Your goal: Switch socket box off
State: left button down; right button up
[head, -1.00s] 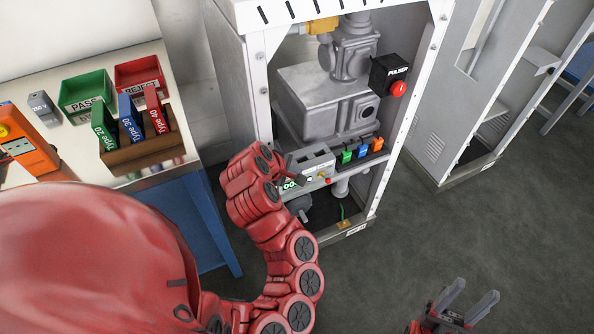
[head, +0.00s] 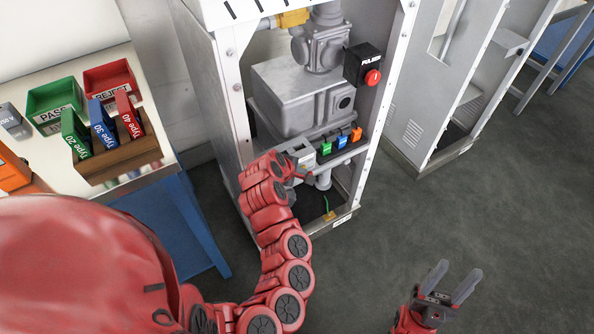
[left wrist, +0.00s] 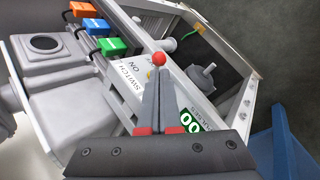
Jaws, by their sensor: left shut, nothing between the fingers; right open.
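The socket box (head: 299,147) is a grey box on the shelf inside the frame, partly hidden by my left arm in the head view. In the left wrist view its pale face (left wrist: 130,82) reads "SWITCH ON" beside a lever with a red ball tip (left wrist: 159,59). A green digit display (left wrist: 190,121) shows at its other end. My left gripper (head: 304,174) is shut and empty at the box. In the left wrist view its fingertips (left wrist: 160,84) lie just short of the red ball; contact cannot be told. My right gripper (head: 458,283) is open and empty over the floor.
Green, blue and orange plugs (head: 341,143) sit beside the box. A red PULSER button (head: 372,78) is on the frame's right post. A table with trays and Type cards (head: 103,125) stands at left. The floor (head: 410,215) is clear at right.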

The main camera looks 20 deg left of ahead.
pick_arm(q)
jog(key=shift+s+d+f+t+y, duration=0.2)
jog(key=shift+d+f+t+y, duration=0.1)
jog(key=shift+t+y, duration=0.2)
dwell(0.5)
jog(key=shift+s+m+p, duration=0.1)
jog(key=shift+m+p, duration=0.2)
jog(key=f+t+y, duration=0.1)
jog(key=f+m+t+y+b, duration=0.1)
jog(key=d+f+m+t+y+b, duration=0.1)
jog(key=t, duration=0.1)
jog(key=shift+s+d, duration=0.1)
jog(key=shift+s, duration=0.3)
jog(key=shift+r, duration=0.15)
jog(key=shift+r+p, duration=0.65)
jog(key=shift+r, duration=0.1)
